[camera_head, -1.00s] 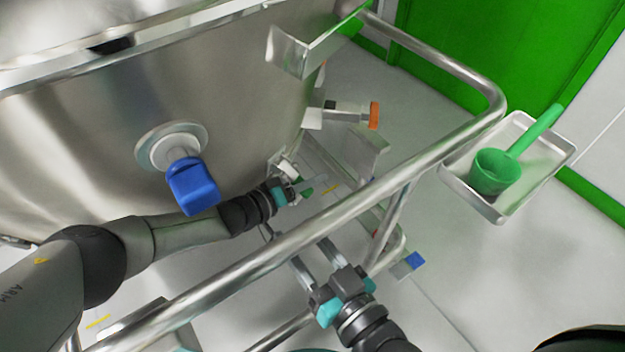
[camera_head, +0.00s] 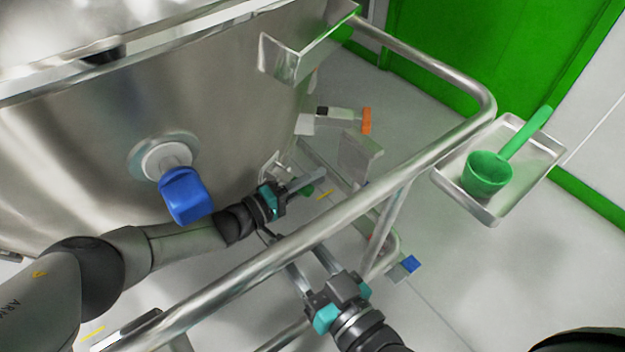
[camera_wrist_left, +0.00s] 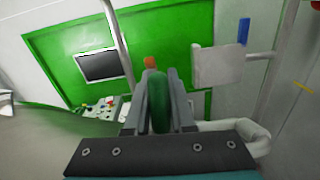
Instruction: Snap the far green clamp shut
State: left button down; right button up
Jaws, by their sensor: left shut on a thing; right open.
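My left gripper (camera_head: 318,178) is beside the lower right of the big steel vessel (camera_head: 225,120), behind the steel rail. In the left wrist view its fingers (camera_wrist_left: 160,72) are closed on a green handle (camera_wrist_left: 158,102), which I take to be the green clamp. In the head view only a small green patch (camera_head: 307,191) shows below the fingers. The clamp's body is mostly hidden, so I cannot tell how far it is closed.
A bent steel rail (camera_head: 430,150) crosses in front of the vessel. A blue-handled valve (camera_head: 187,195) sticks out on the left. An orange-tipped part (camera_head: 366,121) and a blue-tipped part (camera_head: 411,264) lie near the frame. A tray (camera_head: 545,175) holds a green scoop (camera_head: 489,174).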

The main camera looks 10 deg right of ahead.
dwell(0.4)
pick_arm(q)
jog(key=c, duration=0.8)
grip_release()
jog(key=shift+o, duration=0.2)
jog(key=shift+a, duration=0.1)
jog(key=shift+p+v, duration=0.6)
jog(key=shift+v, duration=0.5)
jog(key=shift+p+v, duration=0.45)
jog(key=shift+v, duration=0.75)
jog(key=p+v, duration=0.2)
jog(key=v, duration=0.5)
jog(key=shift+s, duration=0.2)
pick_arm(e)
jog(key=d+f+g+h, duration=0.3)
jog(key=d+g, duration=0.3)
jog(key=g, duration=0.1)
jog(key=shift+s+f+n, duration=0.15)
jog(key=shift+f+n, duration=0.05)
jog(key=shift+n, duration=0.2)
jog(key=shift+o, duration=0.2)
jog(key=shift+a, duration=0.1)
